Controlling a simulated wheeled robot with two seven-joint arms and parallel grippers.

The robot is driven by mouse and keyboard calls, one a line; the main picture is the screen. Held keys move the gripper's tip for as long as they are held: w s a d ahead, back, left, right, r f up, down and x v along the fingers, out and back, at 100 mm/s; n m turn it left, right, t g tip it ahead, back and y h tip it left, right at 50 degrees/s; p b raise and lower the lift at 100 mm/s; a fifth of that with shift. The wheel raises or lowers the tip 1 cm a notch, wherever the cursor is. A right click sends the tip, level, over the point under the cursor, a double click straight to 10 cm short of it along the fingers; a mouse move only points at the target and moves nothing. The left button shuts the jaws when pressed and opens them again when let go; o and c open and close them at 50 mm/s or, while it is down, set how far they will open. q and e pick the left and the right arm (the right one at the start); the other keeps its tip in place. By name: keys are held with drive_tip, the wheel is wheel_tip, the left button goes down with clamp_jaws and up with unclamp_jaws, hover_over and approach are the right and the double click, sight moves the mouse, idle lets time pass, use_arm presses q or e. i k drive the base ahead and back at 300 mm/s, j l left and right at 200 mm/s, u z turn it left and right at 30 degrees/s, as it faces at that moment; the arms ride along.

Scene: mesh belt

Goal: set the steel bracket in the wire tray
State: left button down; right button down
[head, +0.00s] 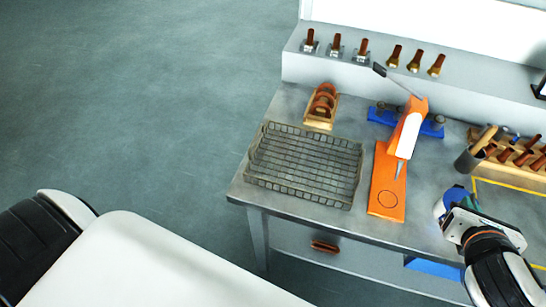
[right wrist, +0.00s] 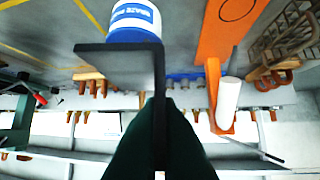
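The steel bracket (right wrist: 112,62) is a dark L-shaped plate in the right wrist view, with one leg flat to the left and the other nearly edge-on. My right gripper (right wrist: 163,112), with dark green fingers, appears shut on it. In the head view my right gripper (head: 467,208) is at the right, over the bench's front part; the bracket is hard to make out there. The wire tray (head: 262,155) is a grey mesh tray at the bench's left end, well left of my right gripper. Its bare mesh shows no bracket. My left gripper is out of view.
An orange board (head: 387,180) with an orange-and-white tool (head: 408,132) lies between the tray and my right gripper. A blue-and-white can (right wrist: 135,20) is close to the bracket. A wooden holder (head: 321,106) stands behind the tray; a dark cup (head: 467,160) stands right.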

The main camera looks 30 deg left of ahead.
sight(305, 165)
drive_tip(key=l+u, duration=0.15)
drive_tip(key=u, duration=0.35)
drive_tip(key=l+u, duration=0.2)
drive_tip(key=u, duration=0.3)
drive_tip(key=l+u, duration=0.15)
drive_tip(key=u, duration=0.35)
drive_tip(key=l+u, duration=0.15)
drive_tip(key=u, duration=0.35)
drive_tip(key=k+l, duration=0.35)
drive_tip(key=l, duration=0.25)
drive_tip(key=u, duration=0.05)
